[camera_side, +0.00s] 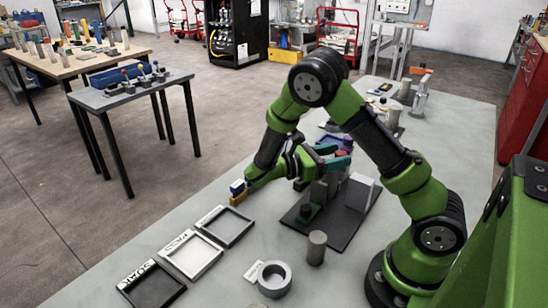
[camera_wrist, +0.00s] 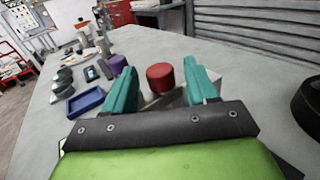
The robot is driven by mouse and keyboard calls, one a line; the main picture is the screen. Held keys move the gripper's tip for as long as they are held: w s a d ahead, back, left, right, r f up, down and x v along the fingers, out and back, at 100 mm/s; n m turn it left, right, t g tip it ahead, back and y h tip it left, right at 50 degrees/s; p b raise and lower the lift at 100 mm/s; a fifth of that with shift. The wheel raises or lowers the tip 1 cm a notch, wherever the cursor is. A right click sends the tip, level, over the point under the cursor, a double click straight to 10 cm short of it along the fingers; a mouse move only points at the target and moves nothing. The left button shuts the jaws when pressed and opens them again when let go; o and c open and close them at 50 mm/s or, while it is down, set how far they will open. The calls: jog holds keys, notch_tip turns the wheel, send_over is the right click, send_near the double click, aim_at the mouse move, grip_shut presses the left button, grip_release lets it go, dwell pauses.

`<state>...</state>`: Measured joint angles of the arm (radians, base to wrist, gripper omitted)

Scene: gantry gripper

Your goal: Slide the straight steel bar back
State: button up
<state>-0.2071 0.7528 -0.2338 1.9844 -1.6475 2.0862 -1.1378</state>
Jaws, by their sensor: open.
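My gripper (camera_wrist: 162,84) is open, with teal fingers to either side of a red round knob (camera_wrist: 160,77) in the wrist view. I cannot tell whether either finger touches the knob. Grey upright blocks of the fixture (camera_side: 331,186) stand below the fingers. I cannot make out the straight steel bar for certain; my gripper and the blocks hide part of the fixture.
Three labelled trays (camera_side: 191,254) lie left of the fixture. A grey cylinder (camera_side: 317,247) and a tape-like ring (camera_side: 274,278) stand in front of it. A blue tray (camera_wrist: 85,102) and a purple object (camera_wrist: 117,64) lie beyond the left finger.

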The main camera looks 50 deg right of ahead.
jog(key=shift+x, duration=1.1)
grip_shut()
